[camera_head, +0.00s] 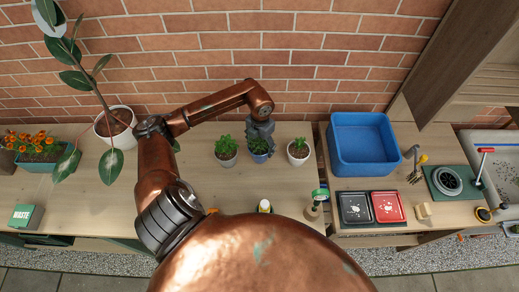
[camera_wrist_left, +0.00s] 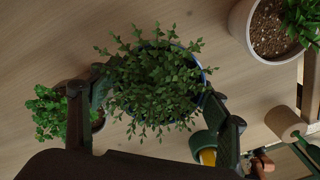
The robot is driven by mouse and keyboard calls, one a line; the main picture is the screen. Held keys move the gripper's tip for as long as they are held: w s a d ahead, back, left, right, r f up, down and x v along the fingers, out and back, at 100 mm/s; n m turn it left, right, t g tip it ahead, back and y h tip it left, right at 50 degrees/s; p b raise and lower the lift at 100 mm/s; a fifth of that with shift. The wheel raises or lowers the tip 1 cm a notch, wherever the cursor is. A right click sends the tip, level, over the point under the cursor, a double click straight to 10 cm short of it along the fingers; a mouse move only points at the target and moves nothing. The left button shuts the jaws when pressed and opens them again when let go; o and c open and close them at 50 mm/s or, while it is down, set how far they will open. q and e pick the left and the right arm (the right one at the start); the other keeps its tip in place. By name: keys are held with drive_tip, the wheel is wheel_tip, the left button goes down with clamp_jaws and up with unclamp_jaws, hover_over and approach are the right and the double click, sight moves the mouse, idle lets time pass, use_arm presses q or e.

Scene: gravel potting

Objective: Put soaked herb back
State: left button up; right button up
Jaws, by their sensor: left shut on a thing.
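The middle herb is a bushy green plant in a blue pot (camera_head: 260,158), between two other potted herbs on the wooden bench. My left gripper (camera_head: 261,142) reaches over it from behind and is shut on this pot. In the left wrist view the herb's leaves (camera_wrist_left: 155,85) hide most of the pot, with a blue rim showing. The fingers of my left gripper (camera_wrist_left: 158,105) lie on both sides of it. Whether the pot touches the bench is hard to tell. My right gripper is not in view.
A herb in a grey pot (camera_head: 226,151) stands close on the left, one in a white pot (camera_head: 298,152) on the right. A blue tub (camera_head: 362,143) stands farther right. A tall plant in a white pot (camera_head: 115,128) is at left. Bench space in front is partly clear.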

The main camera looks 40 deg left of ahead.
sight(260, 146)
use_arm(q)
drive_tip(key=f, duration=0.3)
drive_tip(key=shift+a+f+p, duration=0.15)
drive_tip(key=shift+a+p, duration=0.05)
drive_tip(key=shift+p, duration=0.1)
drive_tip(key=shift+w, duration=0.1)
drive_tip(key=shift+f, duration=0.2)
drive_tip(key=o, duration=1.6)
drive_tip(key=shift+r, duration=0.25)
wheel_tip(260, 146, up, 12)
drive_tip(key=shift+f+b, duration=0.1)
drive_tip(key=shift+b, duration=0.35)
